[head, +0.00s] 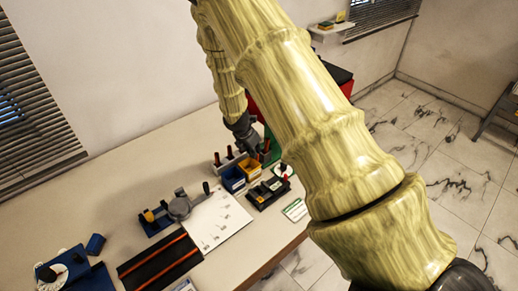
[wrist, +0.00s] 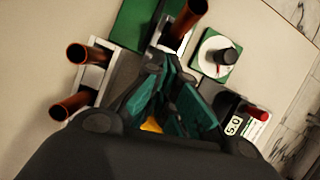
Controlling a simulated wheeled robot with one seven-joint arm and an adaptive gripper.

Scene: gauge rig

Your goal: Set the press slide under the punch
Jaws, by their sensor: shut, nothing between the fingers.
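My gripper (wrist: 168,88) has dark green fingers, shut with nothing held, beside upright copper-coloured handles (wrist: 185,22) in the wrist view. In the head view my gripper (head: 248,148) is small and partly lost against the grey rack with orange-topped handles (head: 217,158). I cannot tell for sure which device is the press. A black bed with two orange rails (head: 160,262) lies at the front of the table. A blue-based device with a yellow part (head: 150,217) and a grey round part (head: 180,204) stands behind it. No slide or punch is clearly identifiable.
Blue (head: 233,178) and yellow (head: 250,169) bins stand by the rack. A black counter unit with a red knob (head: 268,191) and a white dial (wrist: 215,57) are to their right. A white sheet (head: 218,222) lies mid-table. The table's back left is clear.

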